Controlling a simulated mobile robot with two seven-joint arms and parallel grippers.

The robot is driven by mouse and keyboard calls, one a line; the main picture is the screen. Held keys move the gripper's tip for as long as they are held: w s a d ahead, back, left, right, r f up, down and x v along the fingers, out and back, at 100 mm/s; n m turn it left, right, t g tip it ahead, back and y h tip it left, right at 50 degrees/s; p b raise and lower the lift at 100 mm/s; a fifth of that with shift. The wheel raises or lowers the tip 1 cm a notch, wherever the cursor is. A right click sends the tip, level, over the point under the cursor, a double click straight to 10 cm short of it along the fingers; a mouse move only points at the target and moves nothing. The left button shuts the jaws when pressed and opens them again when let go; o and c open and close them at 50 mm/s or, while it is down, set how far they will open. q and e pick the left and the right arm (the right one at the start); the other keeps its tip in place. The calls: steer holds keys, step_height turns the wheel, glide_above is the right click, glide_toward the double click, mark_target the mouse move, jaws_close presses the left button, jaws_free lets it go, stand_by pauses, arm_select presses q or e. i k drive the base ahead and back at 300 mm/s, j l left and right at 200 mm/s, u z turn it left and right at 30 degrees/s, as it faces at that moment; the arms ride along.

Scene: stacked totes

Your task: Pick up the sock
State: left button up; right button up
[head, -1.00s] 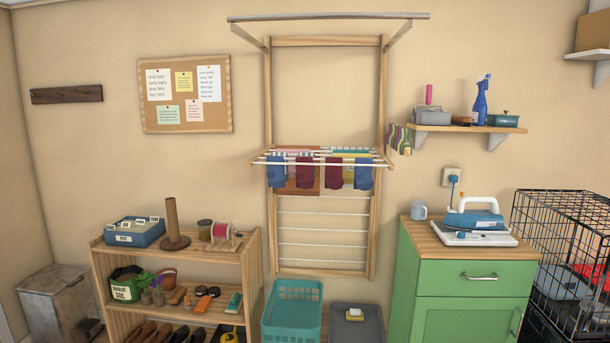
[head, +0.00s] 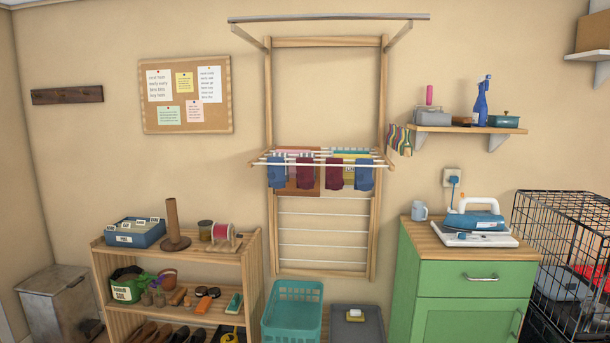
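Several socks hang over the bars of the wall drying rack (head: 322,160). From left to right they are a blue sock (head: 276,176), a dark red sock (head: 305,173), another dark red sock (head: 334,174) and another blue sock (head: 364,175). They hang straight down, side by side and apart. Other cloths hang behind them and are partly hidden. Neither of my grippers shows in the head view.
A teal basket (head: 293,311) and a grey lidded bin (head: 356,325) stand below the rack. A wooden shelf (head: 190,258) is at left. A green cabinet (head: 467,300) with an iron (head: 472,219) and a wire crate (head: 570,260) are at right. A wall shelf (head: 462,128) sits right of the rack.

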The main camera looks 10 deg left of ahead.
mark_target(305, 174)
steer(key=i+l+u, duration=0.35)
steer(key=i+l, duration=0.35)
steer(key=i, duration=0.05)
